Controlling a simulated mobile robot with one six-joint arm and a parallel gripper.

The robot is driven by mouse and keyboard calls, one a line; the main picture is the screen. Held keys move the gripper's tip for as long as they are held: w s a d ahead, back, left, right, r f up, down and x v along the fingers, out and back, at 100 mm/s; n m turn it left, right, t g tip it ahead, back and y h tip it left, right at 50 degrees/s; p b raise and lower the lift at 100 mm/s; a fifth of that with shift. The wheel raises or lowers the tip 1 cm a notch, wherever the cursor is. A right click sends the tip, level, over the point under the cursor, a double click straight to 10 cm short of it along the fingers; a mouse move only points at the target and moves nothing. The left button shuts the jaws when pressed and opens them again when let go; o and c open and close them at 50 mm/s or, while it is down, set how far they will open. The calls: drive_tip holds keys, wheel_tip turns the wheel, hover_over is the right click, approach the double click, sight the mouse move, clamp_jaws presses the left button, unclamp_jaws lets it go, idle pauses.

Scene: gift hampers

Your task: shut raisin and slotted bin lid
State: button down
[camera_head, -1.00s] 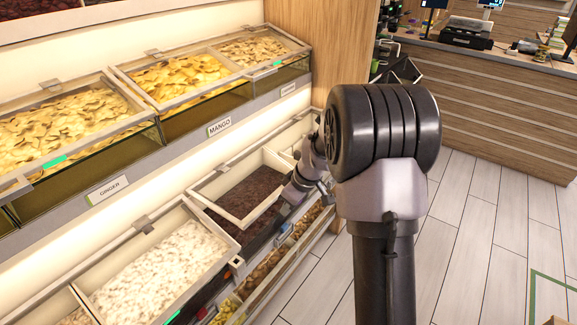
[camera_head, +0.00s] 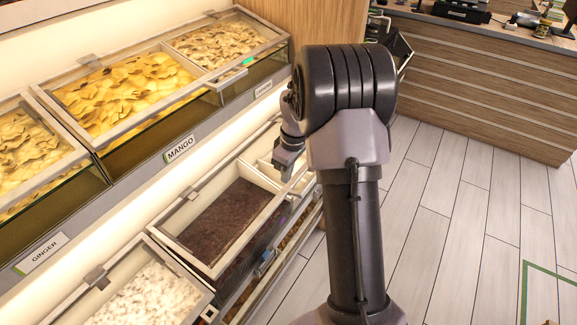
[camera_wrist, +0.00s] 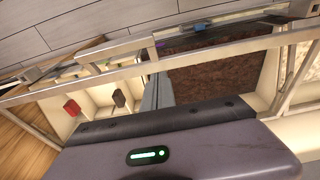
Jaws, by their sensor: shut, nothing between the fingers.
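The raisin bin (camera_head: 226,222) holds dark raisins in the lower row, right of a bin of white pieces. The pale-framed lid (camera_head: 181,251) lies over it at a slant; I cannot tell how far it stands from the bin's rim. The slotted bin is right of the raisins, partly hidden by my arm. The wrist view shows its pale compartments (camera_wrist: 98,95) with a red and a dark block, and the lid's long bar (camera_wrist: 200,53) crossing both bins. My gripper (camera_head: 286,172) is shut and empty, pointing down near the lid's right part; contact is unclear.
The upper shelf has ginger, mango (camera_head: 125,82) and another bin (camera_head: 215,42) above the lower row. A wooden panel (camera_head: 270,22) ends the shelving. Open tiled floor (camera_head: 455,195) lies right, before a counter (camera_head: 480,70).

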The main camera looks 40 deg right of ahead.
sight(289, 191)
drive_tip(key=shift+s+d+f+b, duration=0.1)
drive_tip(key=shift+s+f+b, duration=0.1)
drive_tip(key=shift+f, duration=0.4)
drive_tip(key=shift+s+d+f+b, duration=0.1)
drive_tip(key=shift+s+f+b, duration=0.05)
drive_tip(key=shift+f, duration=0.4)
drive_tip(key=shift+s+d+f+b, duration=0.1)
drive_tip(key=shift+s+f+b, duration=0.1)
drive_tip(key=shift+f, duration=0.4)
